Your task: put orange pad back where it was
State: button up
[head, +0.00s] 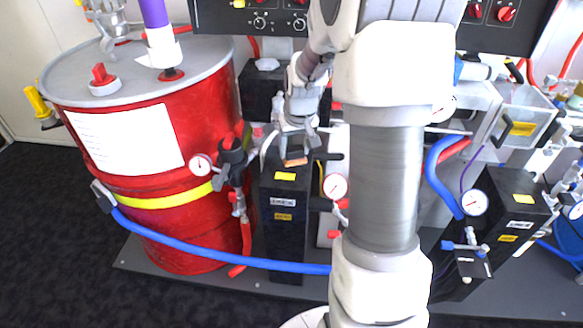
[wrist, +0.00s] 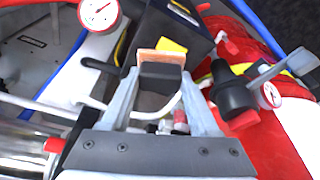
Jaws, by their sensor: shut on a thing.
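My gripper (head: 297,150) points down over the top of a tall black box (head: 284,220) beside the red drum. Its jaws are shut on the orange pad (head: 296,162), which shows as a thin orange strip at the fingertips. In the wrist view the orange pad (wrist: 161,57) shows as an orange edge beyond a dark block held between the two fingertips (wrist: 160,76). The pad is over or at the box top, close to a yellow label (head: 285,176). I cannot tell whether it touches the box.
The red drum (head: 210,120) stands left, with a black-and-red valve (head: 232,152) close to my gripper. A pressure gauge (head: 335,187) is to the right of the box. A blue hose (head: 220,256) runs low across the front. Another black box (head: 505,215) stands right.

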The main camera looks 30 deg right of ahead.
jog(key=shift+w+a+f, duration=0.1)
jog(key=shift+w+f, duration=0.3)
jog(key=shift+f, duration=0.15)
notch_tip(320, 180, down, 6)
jog(key=b, duration=0.2)
jog(key=shift+b, duration=0.4)
jog(key=shift+w, duration=0.15)
jog(key=shift+f, duration=0.1)
jog(key=o, duration=1.3)
